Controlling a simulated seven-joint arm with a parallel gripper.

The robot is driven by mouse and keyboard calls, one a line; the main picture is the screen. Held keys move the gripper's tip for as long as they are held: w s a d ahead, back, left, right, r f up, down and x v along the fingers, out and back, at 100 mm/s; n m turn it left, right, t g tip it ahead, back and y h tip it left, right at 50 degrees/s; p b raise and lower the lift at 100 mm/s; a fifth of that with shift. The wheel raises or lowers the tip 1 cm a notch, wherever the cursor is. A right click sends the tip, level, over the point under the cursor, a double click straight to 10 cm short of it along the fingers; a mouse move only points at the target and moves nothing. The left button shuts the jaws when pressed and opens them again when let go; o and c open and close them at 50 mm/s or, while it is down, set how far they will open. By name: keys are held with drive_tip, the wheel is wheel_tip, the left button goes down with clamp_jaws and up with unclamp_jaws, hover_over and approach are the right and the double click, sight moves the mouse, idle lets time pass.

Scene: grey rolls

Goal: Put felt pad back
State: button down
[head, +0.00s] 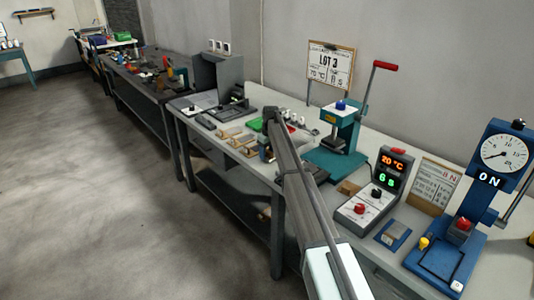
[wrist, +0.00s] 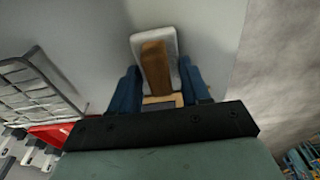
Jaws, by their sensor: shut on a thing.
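In the wrist view, my gripper (wrist: 160,88) has its two blue fingers on either side of a pale grey pad with a brown wooden grip (wrist: 155,66), which looks like the felt pad. The gripper is shut on it. A light wooden piece (wrist: 162,101) shows between the fingers, nearer the palm; I cannot tell whether it belongs to the pad. In the head view, my gripper (head: 266,152) is low over the front part of the near bench, beside several wooden blocks (head: 238,139). The pad cannot be made out there, hidden by the arm and fingers.
The grey bench (head: 300,168) has a teal press (head: 337,135), a control box (head: 370,196) and a blue gauge press (head: 488,180) to the right. A green item (head: 255,124) lies behind the blocks. The wrist view shows a grid rack (wrist: 38,88) and a red item (wrist: 52,132) at left.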

sight(269, 152)
drive_tip(key=shift+f, duration=0.1)
drive_tip(key=c, duration=0.5)
unclamp_jaws()
drive_tip(key=r, duration=0.8)
drive_tip(key=d+r, duration=0.1)
drive_tip(key=r, duration=0.3)
drive_tip(key=shift+s+r, duration=0.1)
drive_tip(key=shift+s, duration=0.3)
